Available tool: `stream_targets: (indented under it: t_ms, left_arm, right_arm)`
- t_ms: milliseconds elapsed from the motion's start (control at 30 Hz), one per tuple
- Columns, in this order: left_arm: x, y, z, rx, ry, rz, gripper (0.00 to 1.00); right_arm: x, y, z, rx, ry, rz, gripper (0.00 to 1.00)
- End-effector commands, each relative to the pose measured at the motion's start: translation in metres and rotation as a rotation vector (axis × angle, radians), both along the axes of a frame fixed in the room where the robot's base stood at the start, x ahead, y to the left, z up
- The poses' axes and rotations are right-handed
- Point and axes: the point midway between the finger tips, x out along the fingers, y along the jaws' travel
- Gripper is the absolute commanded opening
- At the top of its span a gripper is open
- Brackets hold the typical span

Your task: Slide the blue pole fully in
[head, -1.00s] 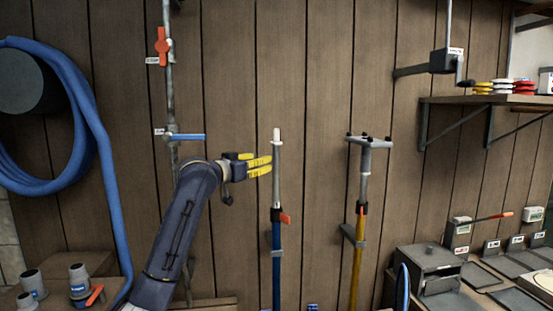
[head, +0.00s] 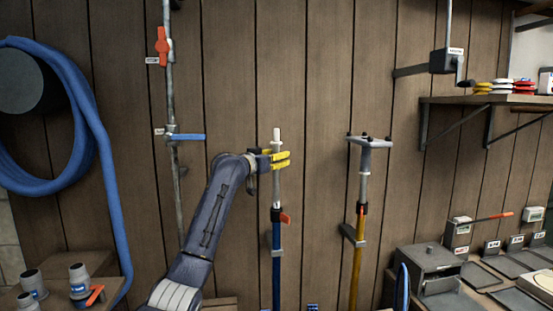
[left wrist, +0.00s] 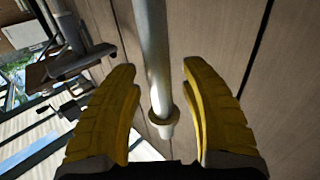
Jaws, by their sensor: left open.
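The blue pole (head: 276,265) stands upright against the wooden wall. A dark collar with a red lever (head: 285,218) sits at its top, and a thin grey inner tube (head: 277,190) rises from it to a white tip (head: 277,134). My left gripper (head: 283,160) is open at the upper part of the grey tube, just below the white tip. In the left wrist view the tube (left wrist: 154,60) runs between the two yellow fingers (left wrist: 166,105), with gaps visible on both sides. The tube's collar and end show low between the fingers. My right gripper is not in view.
A yellow pole (head: 356,265) with a grey bracket head (head: 369,142) stands to the right. A pipe with a blue lever (head: 188,137) and a red handle (head: 162,46) runs up the wall at left. A blue hose (head: 100,150) hangs far left. A bench with boxes (head: 437,268) is at lower right.

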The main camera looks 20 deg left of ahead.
Motion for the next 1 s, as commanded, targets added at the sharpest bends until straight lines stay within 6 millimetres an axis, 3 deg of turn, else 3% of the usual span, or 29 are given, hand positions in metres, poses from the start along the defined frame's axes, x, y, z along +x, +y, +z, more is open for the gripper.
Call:
stream_targets:
  t_ms: [233, 633, 1000]
  left_arm:
    - [0.0001, 0.0001, 0.0000, 0.000, 0.000, 0.000, 0.45]
    - [0.0000, 0.0002, -0.0002, 0.000, 0.001, 0.000, 0.00]
    - [0.0002, 0.0006, -0.0056, 0.001, 0.002, 0.001, 0.00]
  right_arm:
    - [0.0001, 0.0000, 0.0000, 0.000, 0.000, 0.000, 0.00]
    - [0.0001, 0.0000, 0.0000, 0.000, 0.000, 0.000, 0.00]
    - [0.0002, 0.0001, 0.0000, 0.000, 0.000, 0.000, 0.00]
